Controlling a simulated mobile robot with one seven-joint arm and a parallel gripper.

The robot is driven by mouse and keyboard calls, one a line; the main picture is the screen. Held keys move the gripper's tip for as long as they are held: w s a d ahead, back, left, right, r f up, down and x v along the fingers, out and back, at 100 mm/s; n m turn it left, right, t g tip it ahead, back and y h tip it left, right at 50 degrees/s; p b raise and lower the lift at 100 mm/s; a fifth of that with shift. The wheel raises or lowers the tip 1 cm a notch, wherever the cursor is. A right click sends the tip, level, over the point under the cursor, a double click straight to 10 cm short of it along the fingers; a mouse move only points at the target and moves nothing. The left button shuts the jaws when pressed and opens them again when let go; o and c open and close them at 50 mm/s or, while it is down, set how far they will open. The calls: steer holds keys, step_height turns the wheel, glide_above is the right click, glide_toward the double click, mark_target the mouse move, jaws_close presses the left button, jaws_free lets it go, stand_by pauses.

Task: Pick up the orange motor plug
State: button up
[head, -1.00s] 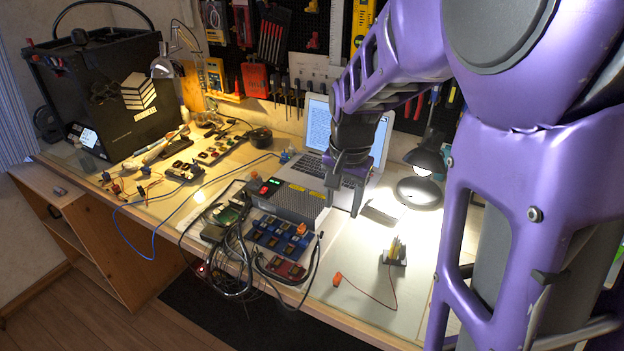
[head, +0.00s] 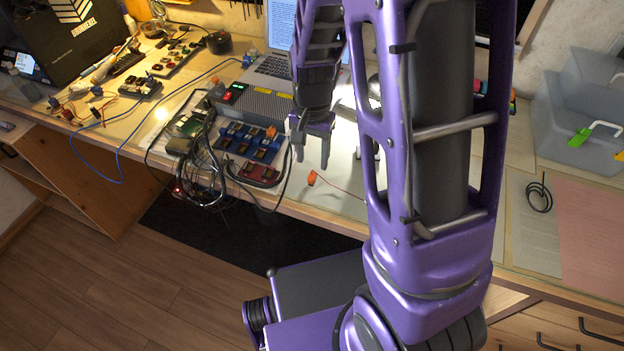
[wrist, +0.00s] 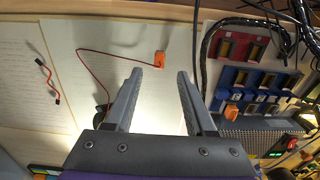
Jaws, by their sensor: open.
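The orange motor plug (head: 312,178) lies on the white sheet near the table's front edge, with a thin red wire running right from it. In the wrist view the plug (wrist: 160,58) sits just beyond and between my fingertips, and its red wire curves left and down to a dark part by my left finger. My gripper (head: 311,158) is open and empty above the table, a little behind the plug in the head view. It also shows open in the wrist view (wrist: 167,75). My arm hides the wire's far end in the head view.
Blue and red module boards (head: 250,142) and a tangle of black cables (head: 205,150) lie left of the plug. A laptop (head: 272,66) stands behind. A red-and-black wire (wrist: 48,80) lies on paper at the wrist view's left. The sheet around the plug is clear.

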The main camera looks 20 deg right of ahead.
mark_target(312, 175)
step_height(312, 175, down, 5)
steer(key=shift+s+b, duration=0.1)
steer(key=shift+b, duration=0.5)
jaws_close()
